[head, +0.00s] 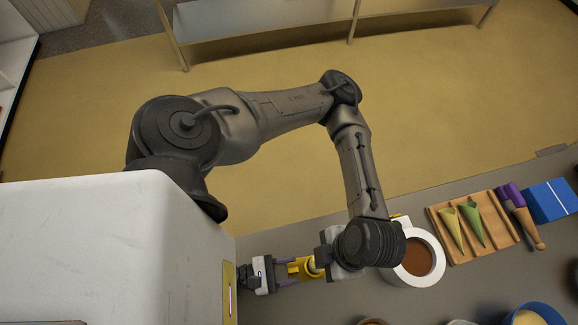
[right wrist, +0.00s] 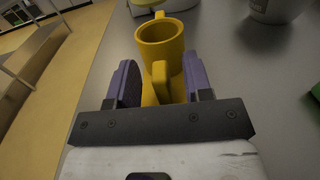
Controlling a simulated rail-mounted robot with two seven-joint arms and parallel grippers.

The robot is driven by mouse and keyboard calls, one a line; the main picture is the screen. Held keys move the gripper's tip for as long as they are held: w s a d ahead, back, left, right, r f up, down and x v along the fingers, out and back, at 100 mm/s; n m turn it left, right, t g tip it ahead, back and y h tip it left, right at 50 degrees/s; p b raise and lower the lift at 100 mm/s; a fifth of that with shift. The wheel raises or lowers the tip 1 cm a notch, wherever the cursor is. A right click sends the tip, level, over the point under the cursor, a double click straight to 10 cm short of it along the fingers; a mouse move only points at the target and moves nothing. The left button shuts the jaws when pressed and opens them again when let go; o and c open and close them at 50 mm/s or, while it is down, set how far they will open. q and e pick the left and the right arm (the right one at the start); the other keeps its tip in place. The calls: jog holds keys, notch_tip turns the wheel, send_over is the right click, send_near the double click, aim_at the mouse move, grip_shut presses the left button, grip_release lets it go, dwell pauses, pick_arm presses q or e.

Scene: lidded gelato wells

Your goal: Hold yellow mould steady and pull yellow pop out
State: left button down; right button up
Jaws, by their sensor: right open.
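The yellow mould (head: 296,268) stands on the grey counter, partly covered by my left arm's wrist in the head view. In the right wrist view, the mould (right wrist: 160,42) is a yellow cup with its handle towards me. My right gripper (head: 286,273) comes from the left side of the picture; its purple fingers (right wrist: 160,85) are open, one on each side of the handle. My left gripper (head: 328,256) is at the mould's right side or above it; its fingertips are hidden. I cannot make out the yellow pop clearly.
A white ring-shaped pot (head: 434,246) with brown contents stands to the right. A blue bowl (head: 520,308) is at the front right.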

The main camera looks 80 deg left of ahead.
jog(key=s, duration=1.2)
jog(key=shift+d, duration=0.4)
